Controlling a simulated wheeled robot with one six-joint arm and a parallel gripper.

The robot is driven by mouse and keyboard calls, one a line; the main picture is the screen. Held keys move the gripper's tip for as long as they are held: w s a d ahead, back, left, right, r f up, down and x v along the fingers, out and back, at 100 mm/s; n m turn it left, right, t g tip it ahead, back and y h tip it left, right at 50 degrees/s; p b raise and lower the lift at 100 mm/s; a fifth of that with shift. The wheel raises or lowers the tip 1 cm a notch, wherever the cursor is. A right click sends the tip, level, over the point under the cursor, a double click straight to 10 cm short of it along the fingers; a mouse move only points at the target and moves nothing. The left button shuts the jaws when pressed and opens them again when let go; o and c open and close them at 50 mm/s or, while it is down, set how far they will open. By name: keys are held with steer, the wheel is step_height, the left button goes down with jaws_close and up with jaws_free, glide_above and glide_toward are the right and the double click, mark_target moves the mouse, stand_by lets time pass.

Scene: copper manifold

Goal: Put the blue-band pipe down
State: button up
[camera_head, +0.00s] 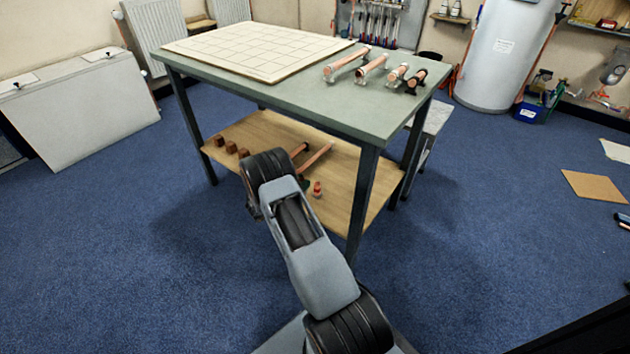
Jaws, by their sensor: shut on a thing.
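My arm reaches from the bottom of the head view up to the lower shelf (345,207) of the workbench. My gripper is hidden behind the arm's dark joint, so its fingers and what they hold do not show. Two copper-coloured pipe pieces, a longer one (317,158) and a shorter one (299,149), show just right of that joint, over the lower shelf. No blue band can be made out on either. Whether they lie on the shelf or are held, I cannot tell.
The bench top (290,97) carries a pale gridded board (258,48) and several copper pipe pieces on supports (371,68) at its right. Brown blocks (231,147) and a small copper-and-grey fitting (317,190) are on the shelf. A bench leg (362,205) stands right of my arm.

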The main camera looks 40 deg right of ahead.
steer(key=s+d+f+b, duration=0.1)
steer(key=s+d+f, duration=0.1)
steer(key=d+f, duration=0.1)
steer(key=s+d+f+b, duration=0.2)
steer(key=d, duration=0.2)
steer(key=s+d+f+b, duration=0.1)
steer(key=s+d+f, duration=0.1)
steer(key=d+f, duration=0.1)
steer(key=shift+s+d+f+b, duration=0.15)
steer(key=shift+f+b, duration=0.15)
steer(key=shift+f, duration=0.05)
steer(key=shift+s+d+f, duration=0.1)
steer(key=shift+f, duration=0.1)
steer(key=shift+s+d+f+b, duration=0.15)
steer(key=shift+f+b, duration=0.7)
steer(key=shift+f, duration=0.85)
steer(key=shift+f, duration=0.15)
steer(key=o, duration=1)
